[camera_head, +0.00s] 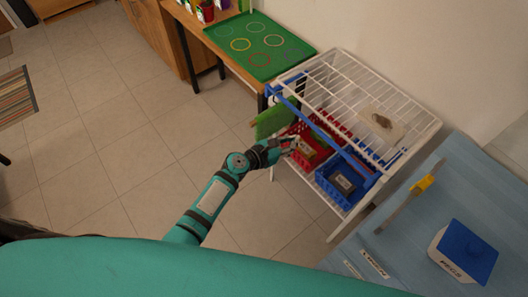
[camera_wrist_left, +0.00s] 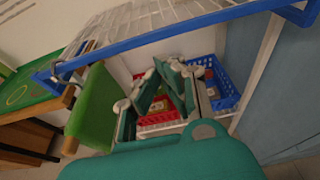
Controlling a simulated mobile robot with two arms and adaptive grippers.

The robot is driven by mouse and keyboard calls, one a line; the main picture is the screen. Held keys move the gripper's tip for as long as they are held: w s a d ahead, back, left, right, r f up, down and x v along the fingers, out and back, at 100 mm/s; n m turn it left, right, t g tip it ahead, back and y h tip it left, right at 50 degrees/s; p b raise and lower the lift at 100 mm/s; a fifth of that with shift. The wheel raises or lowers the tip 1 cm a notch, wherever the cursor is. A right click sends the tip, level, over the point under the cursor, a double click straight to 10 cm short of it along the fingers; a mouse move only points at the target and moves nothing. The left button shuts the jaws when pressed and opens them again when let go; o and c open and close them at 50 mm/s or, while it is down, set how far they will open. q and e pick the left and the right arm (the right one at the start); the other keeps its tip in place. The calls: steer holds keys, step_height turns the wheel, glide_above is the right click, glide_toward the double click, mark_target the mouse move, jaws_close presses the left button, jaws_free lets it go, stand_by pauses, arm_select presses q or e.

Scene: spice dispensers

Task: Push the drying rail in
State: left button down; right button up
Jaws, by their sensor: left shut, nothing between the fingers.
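The drying rail (camera_head: 320,126) is a blue bar along the front of a white wire rack, just under its top shelf. It also crosses the upper part of the left wrist view (camera_wrist_left: 170,34), with white wires behind it. My left gripper (camera_head: 291,145) is shut and empty in front of the rack, at the left half of the rail. In the wrist view its fingers (camera_wrist_left: 165,72) lie below the rail and point toward the baskets. I cannot tell whether they touch anything. My right gripper is not in view.
A red basket (camera_head: 322,134) and a blue basket (camera_head: 329,184) stand on the lower shelf. A green panel (camera_head: 273,121) is at the rack's left. A table with a green mat (camera_head: 258,45) stands beyond; a blue surface (camera_head: 415,225) is at right.

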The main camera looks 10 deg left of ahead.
arm_select(q)
steer(key=v, duration=0.8)
steer(key=s+a+f+m+g+y+b, duration=0.1)
steer(key=s+a+f+m+g+y, duration=0.1)
steer(key=s+f+m, duration=0.6)
steer(key=s+a+f+m+g+y+b, duration=0.1)
steer(key=s+a+f+g+y, duration=0.15)
steer(key=f, duration=1.05)
steer(key=s+a+f+m+g+y+b, duration=0.1)
steer(key=s+a+f+m+g+b, duration=0.15)
steer(key=s+f+m, duration=0.55)
steer(key=s+a+f+m+g+y+b, duration=0.1)
steer(key=s+a+f+m, duration=0.2)
steer(key=s+f+m, duration=0.4)
steer(key=s+a+f+m+g+y, duration=0.2)
steer(key=s+a+f+m, duration=0.2)
steer(key=s+f, duration=0.5)
steer(key=s+m, duration=0.2)
steer(key=s, duration=0.5)
steer(key=shift+s+m+g+b, duration=0.3)
steer(key=shift+m+b, duration=0.05)
steer(key=shift+m, duration=0.05)
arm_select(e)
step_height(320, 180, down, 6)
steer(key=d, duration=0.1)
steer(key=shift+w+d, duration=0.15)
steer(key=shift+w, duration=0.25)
